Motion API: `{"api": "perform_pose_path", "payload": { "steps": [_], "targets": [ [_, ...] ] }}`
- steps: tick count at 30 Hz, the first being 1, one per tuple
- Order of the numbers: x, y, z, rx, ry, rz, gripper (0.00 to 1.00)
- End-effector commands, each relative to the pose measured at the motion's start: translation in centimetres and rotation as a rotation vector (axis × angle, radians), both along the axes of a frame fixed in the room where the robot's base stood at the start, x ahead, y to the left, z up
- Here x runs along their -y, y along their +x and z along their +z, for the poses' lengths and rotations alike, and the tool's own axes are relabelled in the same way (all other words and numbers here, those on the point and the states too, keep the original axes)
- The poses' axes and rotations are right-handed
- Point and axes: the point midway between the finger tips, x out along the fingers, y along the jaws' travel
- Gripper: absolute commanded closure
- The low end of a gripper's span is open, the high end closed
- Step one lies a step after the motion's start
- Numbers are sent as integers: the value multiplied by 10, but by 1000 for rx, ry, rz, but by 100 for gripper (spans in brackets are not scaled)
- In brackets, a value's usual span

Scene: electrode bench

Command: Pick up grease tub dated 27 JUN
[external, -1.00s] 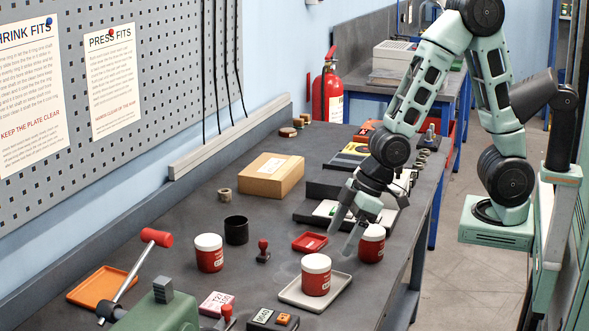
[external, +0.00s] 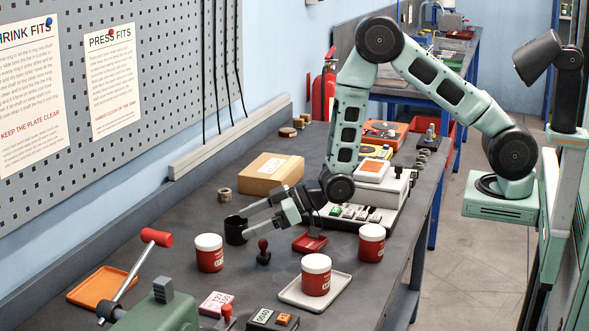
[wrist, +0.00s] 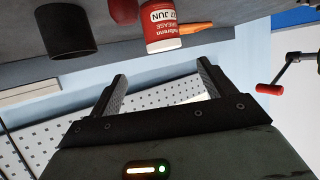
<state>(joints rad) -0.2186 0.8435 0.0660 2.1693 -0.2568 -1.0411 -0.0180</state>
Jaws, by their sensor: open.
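Three red grease tubs with white lids stand on the bench: the left tub (external: 209,253), the front tub (external: 316,275) on a pale tray (external: 288,293), and the right tub (external: 371,243). In the wrist view one tub (wrist: 162,32) shows at the top, partly cut off, its label reading 27 JUN. It appears to be the left one, by the orange tray behind it. External-view dates are too small to read. My gripper (external: 246,220) is open and empty, above the bench by the black cup; its fingers also show in the wrist view (wrist: 162,72).
The black cup (external: 236,230) and a red-knobbed stamp (external: 263,252) stand close to the left tub. A cardboard box (external: 271,175) lies behind. An orange tray (external: 102,286) and a red-handled press lever (external: 139,262) are at left. A small red tray (external: 310,243) lies right of the stamp.

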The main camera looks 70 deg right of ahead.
Motion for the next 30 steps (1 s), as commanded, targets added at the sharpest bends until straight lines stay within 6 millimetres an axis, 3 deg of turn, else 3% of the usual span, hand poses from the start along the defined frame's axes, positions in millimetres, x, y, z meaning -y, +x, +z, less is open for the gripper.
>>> {"api": "perform_pose_path", "payload": {
  "steps": [9, 30],
  "targets": [
    [-26, 44, -20, -1, -1, 0, 18],
    [-59, 88, -44, -2, -1, -1, 18]
  ]
}}
